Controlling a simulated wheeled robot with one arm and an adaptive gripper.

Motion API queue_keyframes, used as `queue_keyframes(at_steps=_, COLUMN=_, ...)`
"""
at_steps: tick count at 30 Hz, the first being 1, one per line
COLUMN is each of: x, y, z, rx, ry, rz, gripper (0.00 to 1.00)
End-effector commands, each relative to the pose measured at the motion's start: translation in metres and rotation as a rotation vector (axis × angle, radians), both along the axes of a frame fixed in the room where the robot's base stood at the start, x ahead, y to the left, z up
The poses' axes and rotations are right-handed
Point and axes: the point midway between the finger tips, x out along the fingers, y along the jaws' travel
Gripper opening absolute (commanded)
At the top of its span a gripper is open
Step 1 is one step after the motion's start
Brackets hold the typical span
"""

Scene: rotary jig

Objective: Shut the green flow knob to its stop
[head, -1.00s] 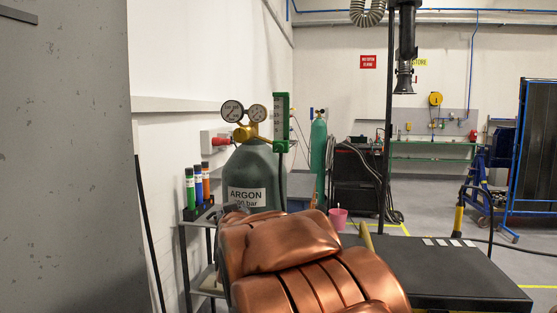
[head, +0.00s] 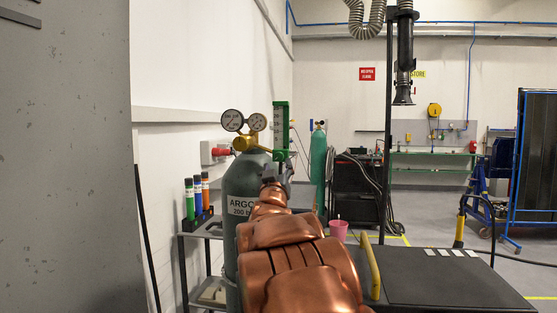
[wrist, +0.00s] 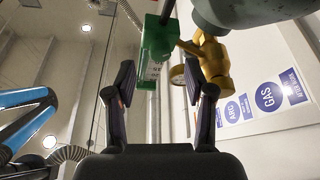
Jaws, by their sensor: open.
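The green flow knob (head: 281,155) shows as a small green part at the foot of the upright green flowmeter (head: 281,122) in the head view. My gripper (head: 277,172) is just below it, fingers pointing up. In the wrist view my gripper (wrist: 163,92) is open and empty, with its two dark fingers wide apart. The green flowmeter (wrist: 154,50) is ahead, between and beyond the fingertips. I cannot clearly tell the knob from the green body there. The brass regulator (wrist: 212,62) is behind the right finger.
The grey argon cylinder (head: 237,180) with two gauges (head: 233,120) stands left of my arm. A small shelf (head: 202,232) holds several coloured tubes by the wall. A dark table (head: 450,275) is at right. A green cylinder (head: 318,165) stands farther back.

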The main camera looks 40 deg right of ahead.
Motion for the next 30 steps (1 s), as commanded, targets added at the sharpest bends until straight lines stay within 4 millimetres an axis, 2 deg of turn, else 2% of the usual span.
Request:
queue_keyframes(at_steps=12, x=0.026, y=-0.031, z=0.016, rx=0.000, ry=0.000, rz=0.000, gripper=0.54)
queue_keyframes(at_steps=22, x=0.028, y=-0.033, z=0.017, rx=0.000, ry=0.000, rz=0.000, gripper=0.54)
queue_keyframes(at_steps=30, x=0.028, y=-0.033, z=0.017, rx=0.000, ry=0.000, rz=0.001, gripper=0.26)
